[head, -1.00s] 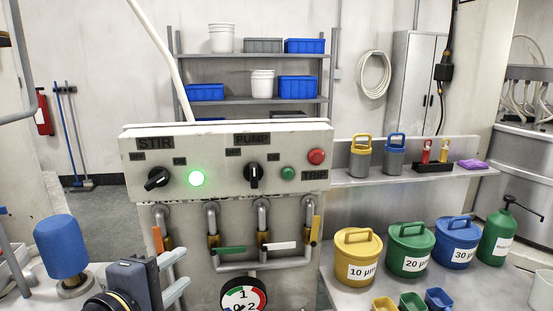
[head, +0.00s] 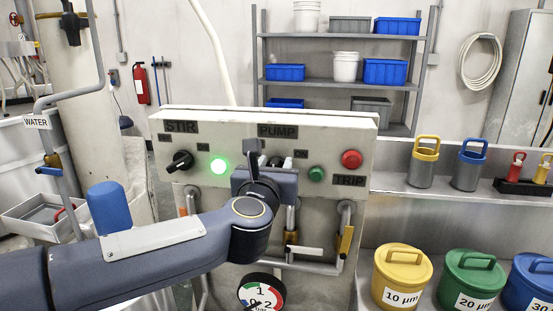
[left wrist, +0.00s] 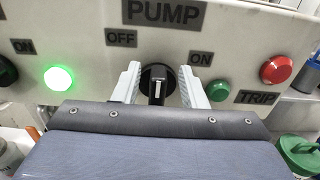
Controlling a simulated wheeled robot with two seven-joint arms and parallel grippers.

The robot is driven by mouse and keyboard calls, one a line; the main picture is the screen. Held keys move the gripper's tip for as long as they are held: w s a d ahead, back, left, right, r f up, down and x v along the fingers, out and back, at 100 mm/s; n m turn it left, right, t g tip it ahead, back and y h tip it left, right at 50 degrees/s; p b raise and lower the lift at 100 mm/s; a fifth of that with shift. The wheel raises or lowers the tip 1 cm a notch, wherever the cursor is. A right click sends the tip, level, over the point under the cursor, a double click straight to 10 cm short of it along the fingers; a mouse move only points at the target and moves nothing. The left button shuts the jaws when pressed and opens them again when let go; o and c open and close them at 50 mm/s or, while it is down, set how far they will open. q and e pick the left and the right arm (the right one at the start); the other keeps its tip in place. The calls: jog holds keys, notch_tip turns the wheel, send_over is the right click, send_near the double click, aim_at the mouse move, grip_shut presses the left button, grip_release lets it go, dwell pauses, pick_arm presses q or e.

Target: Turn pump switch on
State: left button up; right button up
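The pump switch (left wrist: 158,90) is a black rotary knob under the PUMP label, between the OFF and ON marks. Its pale pointer line stands about upright in the left wrist view. My left gripper (left wrist: 159,72) is open, with one pale finger on each side of the knob and a small gap showing on both sides. In the head view my left gripper (head: 262,168) is in front of the panel (head: 330,124) and hides most of the knob. My right gripper is not in view.
The stir knob (head: 180,161) and a lit green lamp (head: 219,166) are left of the gripper. A dark green lamp (head: 316,174) and red trip button (head: 352,159) are to the right. Pipes with valve handles and a gauge (head: 262,292) lie below.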

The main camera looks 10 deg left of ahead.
pick_arm(q)
jog(key=shift+w+a, duration=0.1)
jog(key=shift+w, duration=0.6)
grip_shut()
